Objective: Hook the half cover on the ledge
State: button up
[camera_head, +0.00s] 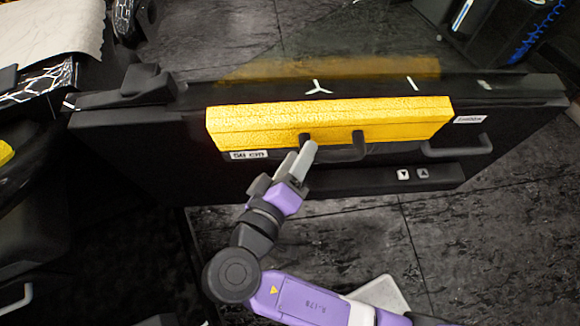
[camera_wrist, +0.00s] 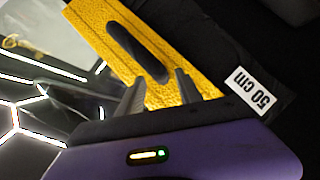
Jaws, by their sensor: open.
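The yellow half cover (camera_head: 400,119) lies lengthwise along the upper edge of the black door panel (camera_head: 150,150), in front of the ledge (camera_head: 365,89). Its front face hangs over the panel; whether its back is hooked on the ledge is hidden. A black handle (camera_head: 356,146) sticks out from the cover's front. My gripper (camera_head: 306,148) is at the left end of this handle. In the wrist view my gripper (camera_wrist: 160,84) is open, its two fingers apart over the yellow cover (camera_wrist: 98,22), with the dark handle (camera_wrist: 135,50) just beyond the fingertips.
A "50 cm" label (camera_head: 249,155) is on the panel below the cover's left end; another label (camera_head: 470,119) is at its right. A door pull (camera_head: 460,150) and a switch strip (camera_head: 380,177) lie below. Glass stands behind the ledge. Dark floor (camera_head: 350,235) is open in front.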

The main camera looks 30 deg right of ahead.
aim_at(311, 130)
jog(key=shift+x, duration=1.05)
grip_shut()
jog(key=shift+r, duration=0.1)
dwell(0.8)
jog(key=shift+r+p, duration=1.35)
jog(key=s+a+p, duration=0.1)
jog(key=s+a, duration=0.2)
jog(key=s, duration=0.4)
jog(key=shift+s+f, duration=0.2)
jog(key=shift+f, duration=0.3)
